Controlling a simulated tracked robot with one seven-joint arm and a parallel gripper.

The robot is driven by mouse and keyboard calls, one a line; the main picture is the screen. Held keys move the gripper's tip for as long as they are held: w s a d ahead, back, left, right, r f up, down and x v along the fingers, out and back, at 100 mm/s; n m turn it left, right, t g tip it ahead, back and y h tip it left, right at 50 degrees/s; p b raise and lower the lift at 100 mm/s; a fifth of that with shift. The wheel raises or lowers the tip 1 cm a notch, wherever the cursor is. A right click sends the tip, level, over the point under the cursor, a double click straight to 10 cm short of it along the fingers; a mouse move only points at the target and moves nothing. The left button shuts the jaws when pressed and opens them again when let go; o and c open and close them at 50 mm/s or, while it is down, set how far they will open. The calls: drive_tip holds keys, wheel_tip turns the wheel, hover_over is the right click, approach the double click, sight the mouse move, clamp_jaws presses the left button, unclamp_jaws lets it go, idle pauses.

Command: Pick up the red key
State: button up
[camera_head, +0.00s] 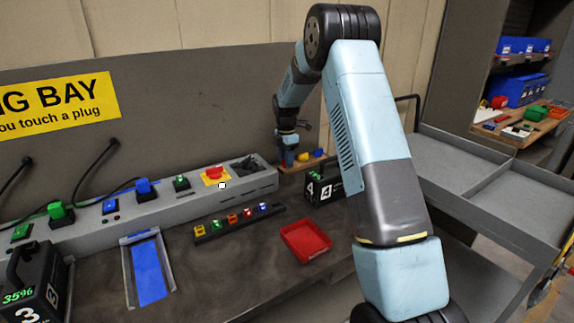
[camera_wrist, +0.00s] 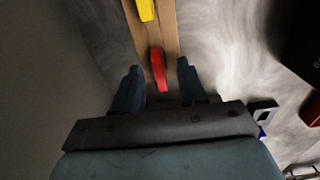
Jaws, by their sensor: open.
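The red key (camera_wrist: 157,70) lies on a narrow wooden board (camera_wrist: 168,22) in the wrist view. My gripper (camera_wrist: 158,67) is open, with one dark blue finger on each side of the red key's near part. The fingers stand apart from it as seen here, and I cannot tell their exact height above it. A yellow key (camera_wrist: 146,10) lies farther along the board. In the head view my gripper (camera_head: 289,160) is low at the board (camera_head: 297,167), by the back panel; the red key is hard to make out there.
A black numbered case (camera_head: 322,187) stands just in front of the board. An empty red tray (camera_head: 305,241) and a strip of small coloured pieces (camera_head: 238,222) lie on the bench. A grey socket unit (camera_head: 125,212) runs along the back left. A grey cart (camera_head: 475,180) stands right.

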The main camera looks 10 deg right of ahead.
clamp_jaws()
drive_tip(key=shift+r, duration=0.1)
idle(0.4)
